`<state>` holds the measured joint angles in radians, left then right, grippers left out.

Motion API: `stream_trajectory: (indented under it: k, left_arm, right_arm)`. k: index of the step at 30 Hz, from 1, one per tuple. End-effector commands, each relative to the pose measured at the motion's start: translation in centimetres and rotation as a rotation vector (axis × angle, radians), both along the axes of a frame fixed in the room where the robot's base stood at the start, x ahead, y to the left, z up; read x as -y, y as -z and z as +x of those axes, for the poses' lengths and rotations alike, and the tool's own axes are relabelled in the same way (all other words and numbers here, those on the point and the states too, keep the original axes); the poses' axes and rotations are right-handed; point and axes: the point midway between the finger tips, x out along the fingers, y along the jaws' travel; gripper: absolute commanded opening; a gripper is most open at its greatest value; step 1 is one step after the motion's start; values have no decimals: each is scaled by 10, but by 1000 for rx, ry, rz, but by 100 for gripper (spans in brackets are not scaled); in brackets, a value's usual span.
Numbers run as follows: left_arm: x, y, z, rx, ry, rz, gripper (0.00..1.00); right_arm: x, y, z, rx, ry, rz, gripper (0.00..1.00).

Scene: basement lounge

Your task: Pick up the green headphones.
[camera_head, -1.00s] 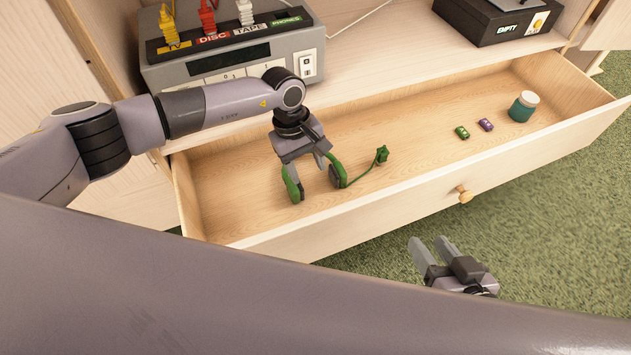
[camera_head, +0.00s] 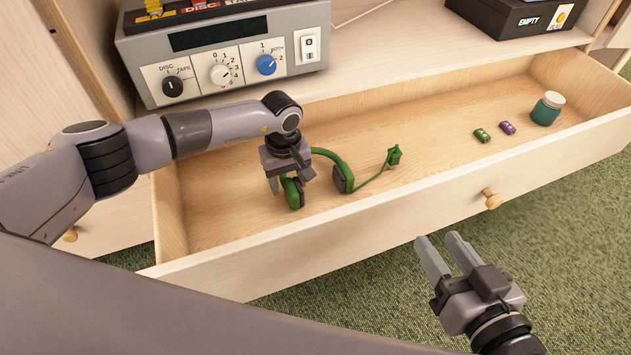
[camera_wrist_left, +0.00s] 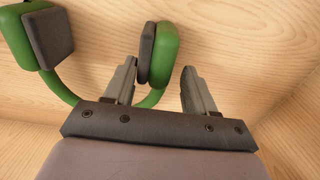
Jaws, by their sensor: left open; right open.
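The green headphones (camera_head: 343,173) lie in the open drawer, their cord running right to a green plug (camera_head: 394,155). They have green ear cups with dark pads. My left gripper (camera_head: 287,181) is low over the left cup and hides part of the band. In the left wrist view, my left gripper (camera_wrist_left: 158,82) is open, with one green cup (camera_wrist_left: 163,50) between its fingers, nearer the left finger. I cannot tell whether they touch. The other cup (camera_wrist_left: 22,32) is outside, at upper left. My right gripper (camera_head: 447,256) is open and empty, in front of the drawer.
The drawer (camera_head: 350,237) also holds a small green item (camera_head: 481,135), a purple item (camera_head: 507,127) and a teal jar (camera_head: 546,109) at its right. A grey switch box (camera_head: 222,60) stands on the shelf behind. The drawer's middle right is bare.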

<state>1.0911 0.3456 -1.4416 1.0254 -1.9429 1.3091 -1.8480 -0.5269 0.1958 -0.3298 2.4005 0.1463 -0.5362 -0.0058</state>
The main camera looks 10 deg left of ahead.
Motion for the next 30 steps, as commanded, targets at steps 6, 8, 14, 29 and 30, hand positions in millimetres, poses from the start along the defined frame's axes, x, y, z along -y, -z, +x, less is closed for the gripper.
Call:
stream_trajectory:
  k: [6,8,14,29,30]
  left_arm:
    - [1,16,0,1,2,-2,55]
    - [1,16,0,1,2,-2,55]
    - [1,16,0,0,2,-2,29]
    - [1,0,1,3,1,-3,0]
    - [1,-8,1,4,1,-2,0]
  right_arm:
    - [4,0,-1,35,8,-24,43]
    - [4,-1,-1,36,9,-25,43]
    - [4,-1,-1,35,8,-24,43]
    - [2,-6,-2,21,3,-13,43]
    - [1,-7,-2,6,-1,-3,43]
